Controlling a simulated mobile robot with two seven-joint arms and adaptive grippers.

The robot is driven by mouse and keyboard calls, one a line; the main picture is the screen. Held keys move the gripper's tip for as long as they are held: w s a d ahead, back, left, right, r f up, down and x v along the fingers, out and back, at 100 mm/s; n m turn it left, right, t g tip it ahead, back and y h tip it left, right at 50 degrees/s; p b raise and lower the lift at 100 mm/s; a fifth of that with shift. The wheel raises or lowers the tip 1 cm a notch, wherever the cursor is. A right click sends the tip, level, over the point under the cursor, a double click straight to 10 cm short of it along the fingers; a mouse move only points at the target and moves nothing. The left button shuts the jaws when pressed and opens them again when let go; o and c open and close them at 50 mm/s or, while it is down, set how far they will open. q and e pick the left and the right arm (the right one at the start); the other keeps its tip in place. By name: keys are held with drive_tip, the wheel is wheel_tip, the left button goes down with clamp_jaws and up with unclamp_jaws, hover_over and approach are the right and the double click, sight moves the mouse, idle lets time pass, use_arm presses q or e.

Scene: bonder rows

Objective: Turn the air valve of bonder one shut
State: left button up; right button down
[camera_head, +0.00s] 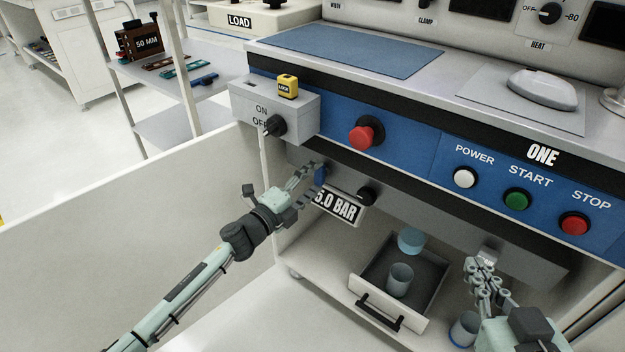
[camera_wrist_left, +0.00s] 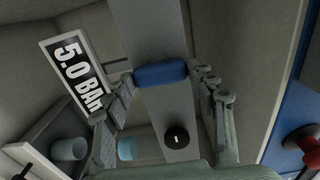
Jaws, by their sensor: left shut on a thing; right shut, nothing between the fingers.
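The air valve's blue handle (camera_head: 320,174) sits under the front panel of bonder one, to the left above the "5.0 BAR" plate (camera_head: 338,207). My left gripper (camera_head: 313,180) is shut on this handle. In the left wrist view the blue handle (camera_wrist_left: 160,73) lies crosswise between the two fingers, against a grey strip. The fingers hide part of it in the head view. My right gripper (camera_head: 483,268) is shut and empty, low at the right in front of the bonder's lower body.
A black knob (camera_head: 367,196) is beside the plate. Below is an open drawer (camera_head: 413,321) with a cup (camera_head: 400,280); another cup (camera_head: 463,330) is by my right gripper. A red button (camera_head: 366,134) and a grey switch box (camera_head: 285,112) with a yellow block (camera_head: 288,86) are above.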

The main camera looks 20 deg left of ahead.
use_arm(q)
drive_tip(key=o, duration=1.2)
drive_tip(key=shift+c, duration=0.2)
drive_tip(key=shift+s+a, duration=0.1)
drive_tip(key=v, duration=1.1)
drive_tip(key=shift+s, duration=0.4)
drive_tip(key=shift+a, duration=0.1)
